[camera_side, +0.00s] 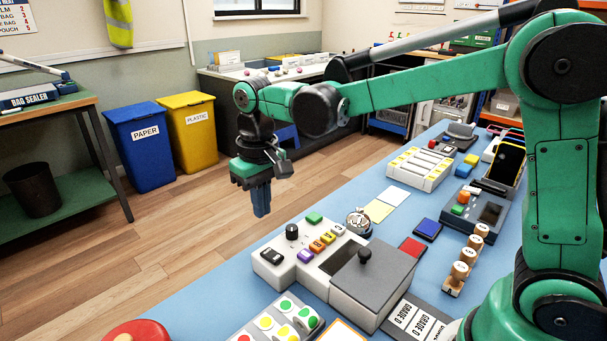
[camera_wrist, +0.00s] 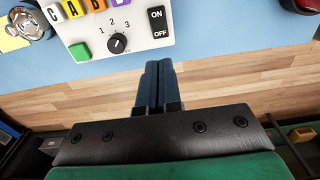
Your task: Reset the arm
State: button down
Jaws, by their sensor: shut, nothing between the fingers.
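My gripper (camera_side: 261,213) is shut and empty. In the side view its blue fingers point down, out past the far long edge of the blue table (camera_side: 190,310). It hangs above the wooden floor, to the left of the white control box (camera_side: 300,264). In the wrist view the fingers of my gripper (camera_wrist: 158,66) lie together. The control box (camera_wrist: 140,50) shows above them there, with its dial, green button and ON/OFF switch. My gripper looks apart from everything.
A grey box with a black knob (camera_side: 372,286) adjoins the control box. Blue (camera_side: 141,150) and yellow (camera_side: 190,130) bins stand behind. Floor beneath my gripper is clear.

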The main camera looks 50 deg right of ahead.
jog(key=s+d+r+t, duration=0.1)
jog(key=s+d+t, duration=0.4)
jog(key=s, duration=0.5)
jog(key=shift+d+t, duration=0.35)
jog(key=shift+t, duration=0.55)
jog(key=shift+r, duration=0.1)
